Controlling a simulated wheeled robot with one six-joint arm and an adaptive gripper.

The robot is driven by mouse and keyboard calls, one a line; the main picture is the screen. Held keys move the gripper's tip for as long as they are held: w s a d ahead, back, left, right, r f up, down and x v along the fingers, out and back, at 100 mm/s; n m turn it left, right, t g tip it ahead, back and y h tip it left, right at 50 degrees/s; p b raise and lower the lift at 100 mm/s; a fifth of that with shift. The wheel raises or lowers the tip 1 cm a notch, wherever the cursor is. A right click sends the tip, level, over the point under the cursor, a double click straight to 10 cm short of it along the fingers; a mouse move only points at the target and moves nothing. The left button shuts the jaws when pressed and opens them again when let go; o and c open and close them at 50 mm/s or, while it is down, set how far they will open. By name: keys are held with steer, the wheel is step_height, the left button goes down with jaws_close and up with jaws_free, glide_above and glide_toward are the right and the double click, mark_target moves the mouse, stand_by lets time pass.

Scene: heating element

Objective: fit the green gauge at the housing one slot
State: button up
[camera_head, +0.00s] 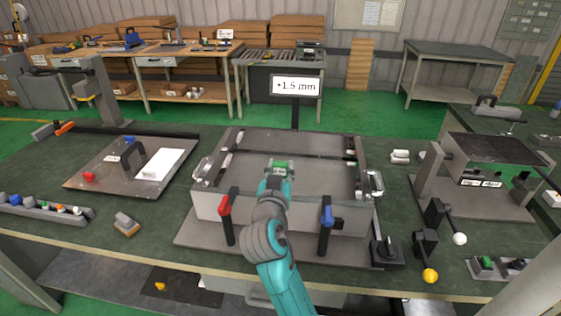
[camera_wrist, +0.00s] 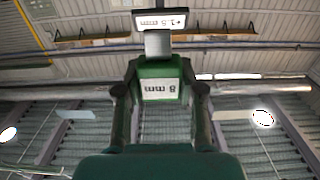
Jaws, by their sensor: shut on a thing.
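My gripper (camera_head: 275,184) is over the middle of the grey open housing (camera_head: 340,215). It is shut on the green gauge (camera_head: 281,166). In the wrist view the gauge (camera_wrist: 159,72) sits between the two dark fingers of my gripper (camera_wrist: 160,105), with an upside-down label that reads 8 mm and a grey block on its far end. I cannot tell whether the gauge touches the housing. The slot is not clearly visible; my arm covers part of the housing's front wall.
A red-handled clamp (camera_head: 225,206) and a blue-handled clamp (camera_head: 327,217) stand at the housing's front. A sign (camera_head: 296,86) reading 1.5 mm stands behind. A plate with a black handle (camera_head: 130,157) lies left; a raised stand (camera_head: 480,150) and knobbed levers (camera_head: 430,275) are right.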

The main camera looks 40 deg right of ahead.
steer(key=shift+f, duration=0.9)
steer(key=shift+f, duration=1.7)
stand_by(0.8)
steer(key=o, duration=1.2)
steer(key=v, duration=1.2)
steer(key=shift+s, duration=0.1)
